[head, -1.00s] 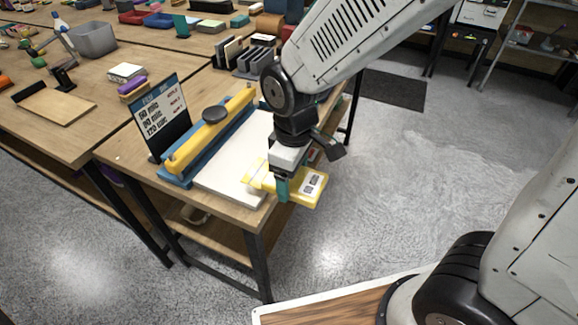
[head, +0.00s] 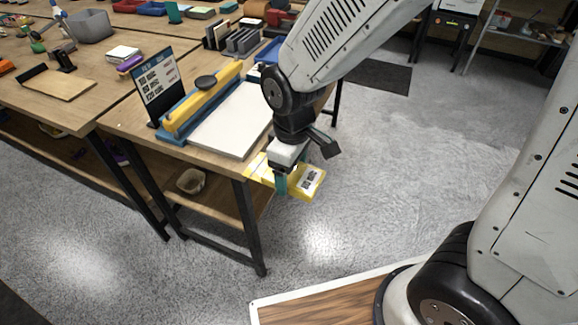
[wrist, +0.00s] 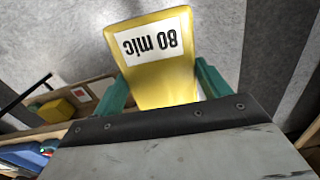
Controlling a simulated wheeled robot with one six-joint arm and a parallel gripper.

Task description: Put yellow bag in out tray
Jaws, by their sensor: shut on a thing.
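The yellow bag (head: 308,184) has a white label. In the wrist view the yellow bag (wrist: 158,78) sits between the two green fingers, and its label reads "80 mic". My gripper (head: 281,184) is shut on it. In the head view it holds the bag beyond the near right edge of the table, above the floor. I cannot tell which thing is the out tray; a blue tray (head: 270,50) shows partly behind my arm at the table's far end.
A blue and yellow machine (head: 205,98) with a white plate (head: 232,122) stands on the table beside a dark sign (head: 158,86). A bowl (head: 191,181) sits on the lower shelf. The floor (head: 390,160) to the right is clear.

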